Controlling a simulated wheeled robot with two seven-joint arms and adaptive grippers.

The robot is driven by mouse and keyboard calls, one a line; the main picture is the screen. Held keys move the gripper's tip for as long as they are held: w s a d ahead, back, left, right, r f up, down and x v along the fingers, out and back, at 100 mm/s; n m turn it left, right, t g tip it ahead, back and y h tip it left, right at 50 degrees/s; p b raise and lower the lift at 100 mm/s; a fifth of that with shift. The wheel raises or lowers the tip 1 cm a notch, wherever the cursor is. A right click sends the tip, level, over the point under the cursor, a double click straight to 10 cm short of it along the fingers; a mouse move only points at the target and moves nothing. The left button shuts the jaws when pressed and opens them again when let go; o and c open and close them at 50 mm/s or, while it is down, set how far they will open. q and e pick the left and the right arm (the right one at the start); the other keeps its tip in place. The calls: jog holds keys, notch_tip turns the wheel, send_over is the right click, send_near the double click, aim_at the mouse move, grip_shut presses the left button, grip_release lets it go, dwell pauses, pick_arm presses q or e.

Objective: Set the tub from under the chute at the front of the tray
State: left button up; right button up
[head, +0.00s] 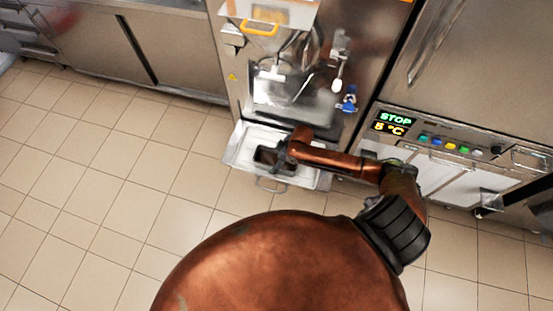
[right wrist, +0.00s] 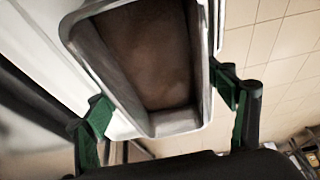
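In the head view the tub (head: 265,157) shows over the front part of the pale metal tray (head: 239,148), partly covered by my right arm. My right gripper (head: 287,153) is at its right side. In the right wrist view its green-padded fingers (right wrist: 160,88) lie against opposite walls of the tub, shut on it. Whether the tub's base touches the tray is hidden. My left gripper is not in view.
The freezer machine (head: 235,76) with its chute and spout stands behind the tray. A cabinet with a lit STOP panel (head: 395,122) and coloured buttons is on the right. Steel cabinets (head: 105,48) line the back left. Open tiled floor (head: 110,190) lies to the left.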

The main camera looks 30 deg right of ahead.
jog(key=shift+o, duration=0.7)
jog(key=shift+r, duration=0.15)
jog(key=p+v, duration=0.3)
jog(key=v, duration=0.9)
